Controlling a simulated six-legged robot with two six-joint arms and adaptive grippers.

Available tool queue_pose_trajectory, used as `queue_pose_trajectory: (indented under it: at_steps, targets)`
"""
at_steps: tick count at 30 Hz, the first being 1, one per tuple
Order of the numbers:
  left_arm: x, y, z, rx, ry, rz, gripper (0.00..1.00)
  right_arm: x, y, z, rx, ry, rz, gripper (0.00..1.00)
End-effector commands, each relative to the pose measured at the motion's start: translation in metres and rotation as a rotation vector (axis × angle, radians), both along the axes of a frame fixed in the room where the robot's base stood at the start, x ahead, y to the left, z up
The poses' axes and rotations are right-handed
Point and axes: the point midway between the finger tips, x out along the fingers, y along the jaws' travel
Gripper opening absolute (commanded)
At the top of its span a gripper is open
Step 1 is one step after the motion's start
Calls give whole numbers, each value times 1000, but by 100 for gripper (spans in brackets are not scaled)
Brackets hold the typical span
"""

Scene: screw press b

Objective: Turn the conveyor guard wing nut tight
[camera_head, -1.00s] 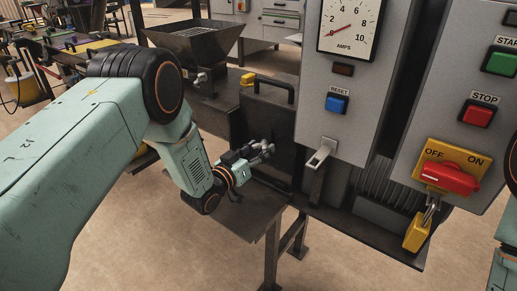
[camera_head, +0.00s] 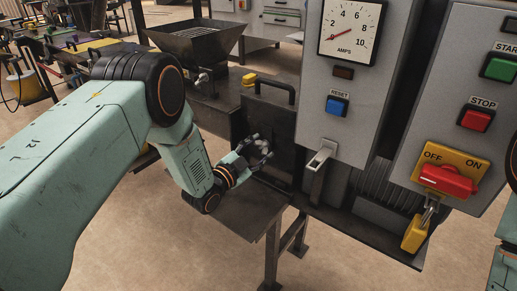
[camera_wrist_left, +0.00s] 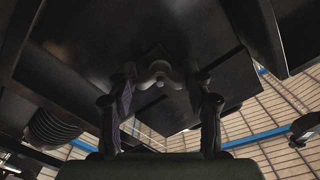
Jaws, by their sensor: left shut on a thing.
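The conveyor guard wing nut (camera_wrist_left: 159,73) is a small pale two-winged piece on a dark panel. It sits between the fingertips of my left gripper (camera_wrist_left: 164,78) in the left wrist view. In the head view my left gripper (camera_head: 262,149) reaches the dark guard panel (camera_head: 271,115) under its black handle, and its fingers largely hide the nut. The left gripper is shut on the wing nut. My right gripper is out of view; only parts of my right arm show at the right edge.
The grey gauge box (camera_head: 325,125) with a blue reset button and a lever (camera_head: 319,161) stands close right of the gripper. A panel with a red switch (camera_head: 447,181) and yellow padlock (camera_head: 415,233) is farther right. A hopper (camera_head: 195,42) stands behind. A dark shelf (camera_head: 240,215) lies below.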

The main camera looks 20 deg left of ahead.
Motion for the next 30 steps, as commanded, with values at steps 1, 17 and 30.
queue_pose_trajectory:
  at_steps: [1, 17, 30]
  targets:
    - [1, 0, 4, 28, -19, -1, 19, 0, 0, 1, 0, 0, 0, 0]
    - [2, 0, 4, 187, -78, -1, 19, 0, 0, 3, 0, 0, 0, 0]
    - [2, 0, 4, 191, -78, -1, 54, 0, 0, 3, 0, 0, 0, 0]
